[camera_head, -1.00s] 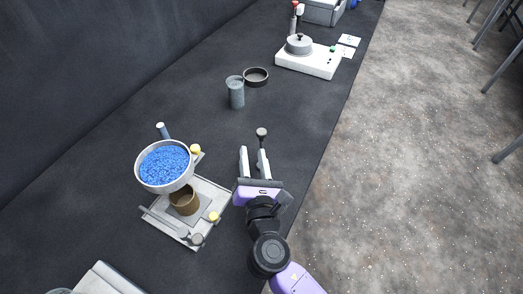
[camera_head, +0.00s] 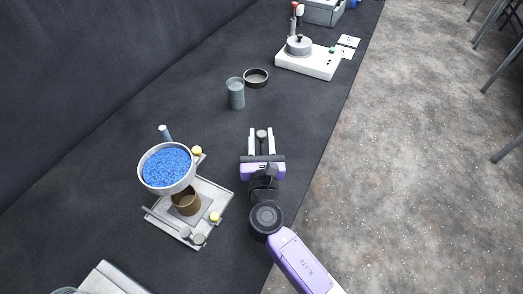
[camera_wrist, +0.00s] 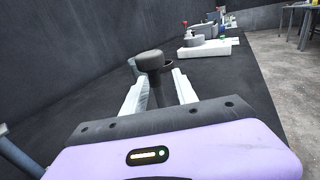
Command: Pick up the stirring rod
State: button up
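A dark, round-topped upright piece, which looks like the stirring rod (camera_head: 262,134), stands on the black table. My gripper (camera_head: 262,137) is around it, with one pale finger on each side. In the wrist view the rod's dark knob (camera_wrist: 151,60) shows between and beyond the two fingers of my gripper (camera_wrist: 158,84). The fingers look apart, and I see a gap between them and the rod. The rod's lower part is partly hidden by the gripper.
Left of my gripper stands a device with a bowl of blue granules (camera_head: 167,167) over a brown cup (camera_head: 187,202) on a grey base (camera_head: 218,190). Further back are a grey cylinder (camera_head: 236,94), a dark ring dish (camera_head: 256,77) and a white machine (camera_head: 309,62). The table's right edge is close.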

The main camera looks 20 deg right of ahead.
jog(key=shift+w, duration=0.1)
jog(key=shift+c, duration=0.2)
grip_shut()
